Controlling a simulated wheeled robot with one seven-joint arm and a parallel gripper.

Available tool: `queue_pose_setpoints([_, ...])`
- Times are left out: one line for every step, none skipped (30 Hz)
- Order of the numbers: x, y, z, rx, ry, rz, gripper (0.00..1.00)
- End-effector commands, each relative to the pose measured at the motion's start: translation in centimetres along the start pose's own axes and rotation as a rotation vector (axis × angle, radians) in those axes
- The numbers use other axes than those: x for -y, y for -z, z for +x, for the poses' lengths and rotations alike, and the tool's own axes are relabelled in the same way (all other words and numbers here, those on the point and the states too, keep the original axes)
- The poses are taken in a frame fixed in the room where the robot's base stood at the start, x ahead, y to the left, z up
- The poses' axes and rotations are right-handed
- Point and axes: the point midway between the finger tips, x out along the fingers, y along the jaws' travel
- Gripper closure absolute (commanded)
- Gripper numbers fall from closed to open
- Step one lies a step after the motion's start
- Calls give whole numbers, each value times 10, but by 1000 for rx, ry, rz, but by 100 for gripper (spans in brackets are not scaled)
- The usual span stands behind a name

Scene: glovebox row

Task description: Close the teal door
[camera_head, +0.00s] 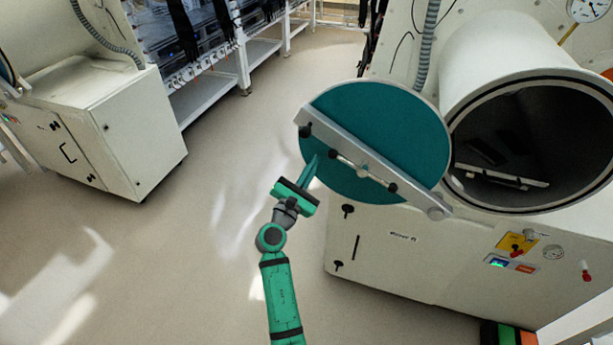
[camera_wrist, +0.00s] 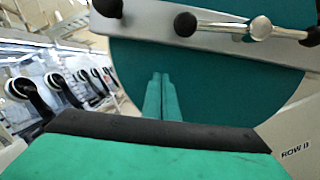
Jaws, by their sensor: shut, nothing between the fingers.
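The round teal door (camera_head: 390,122) stands swung open to the left of the round chamber opening (camera_head: 535,145) in the head view. A grey bar (camera_head: 345,155) with black knobs and a metal handle (camera_head: 365,168) crosses its face and runs to a hinge at the lower right. My gripper (camera_head: 314,162) is shut and empty, its fingertips pointing up at the door's lower left part, below the bar. In the wrist view the fingers (camera_wrist: 161,80) overlap the teal face (camera_wrist: 210,85), with the bar (camera_wrist: 170,25) above. I cannot tell whether they touch the door.
A white glovebox cabinet (camera_head: 420,265) stands below the chamber, with a yellow label and small switches at its right. Another white cabinet (camera_head: 105,130) stands at the left. The floor (camera_head: 160,240) between them is clear. Coloured blocks (camera_head: 505,334) lie at the bottom right.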

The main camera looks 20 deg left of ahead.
Motion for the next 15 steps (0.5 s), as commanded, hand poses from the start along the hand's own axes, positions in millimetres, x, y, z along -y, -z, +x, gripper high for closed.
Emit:
queue_pose_setpoints([0, -1, 9, 2, 1, 1, 100])
queue_pose_setpoints([0, -1, 13, 1, 2, 1, 100])
queue_pose_setpoints([0, -5, 15, 1, 2, 3, 100])
queue_pose_setpoints([1, -10, 16, 2, 2, 3, 100])
queue_pose_setpoints([1, -14, 16, 2, 2, 4, 100])
queue_pose_setpoints([1, -18, 17, 2, 1, 3, 100])
queue_pose_setpoints([1, -22, 18, 1, 1, 4, 100])
queue_pose_setpoints([1, -25, 19, 2, 1, 3, 100])
queue_pose_setpoints([1, -28, 20, 1, 1, 3, 100])
queue_pose_setpoints([1, -31, 20, 1, 1, 3, 100])
queue_pose_setpoints([1, -33, 21, 1, 1, 2, 100])
queue_pose_setpoints([1, -35, 21, 1, 1, 2, 100])
queue_pose_setpoints([0, -36, 22, 0, 1, 3, 100])
queue_pose_setpoints([0, -38, 22, 0, 1, 3, 100])
queue_pose_setpoints([0, -38, 22, 0, 1, 2, 100])
